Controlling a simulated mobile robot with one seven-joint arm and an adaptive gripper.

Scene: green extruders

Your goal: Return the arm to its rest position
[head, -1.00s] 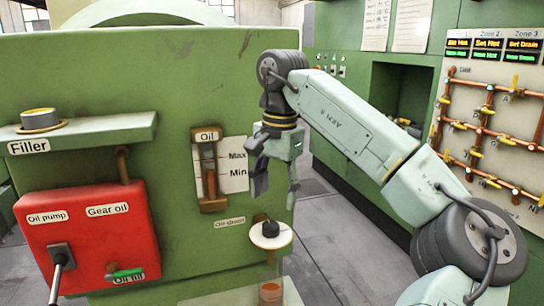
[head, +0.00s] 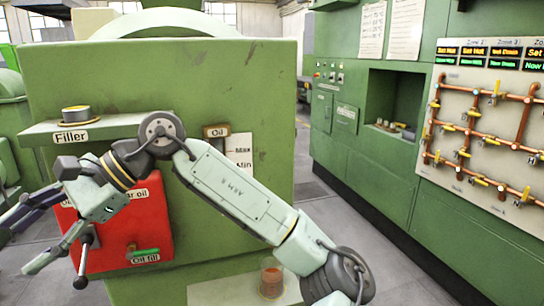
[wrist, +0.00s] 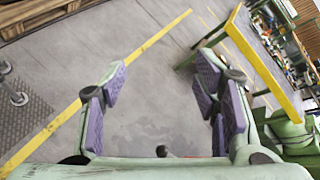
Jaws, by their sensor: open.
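My gripper (head: 30,240) is at the lower left of the head view, in front of the red oil box (head: 150,225) and the green machine (head: 240,80). Its fingers point left and are spread apart. My arm reaches across the front of the machine from the lower right and hides part of the box and of the oil gauge (head: 238,150). A black knob of a lever (head: 81,282) shows just below the gripper.
A jar (head: 271,282) stands low on a ledge. A green cabinet wall and pipe panel (head: 500,110) stand at the right. The wrist view shows clear floor and a yellow-edged table (wrist: 262,65).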

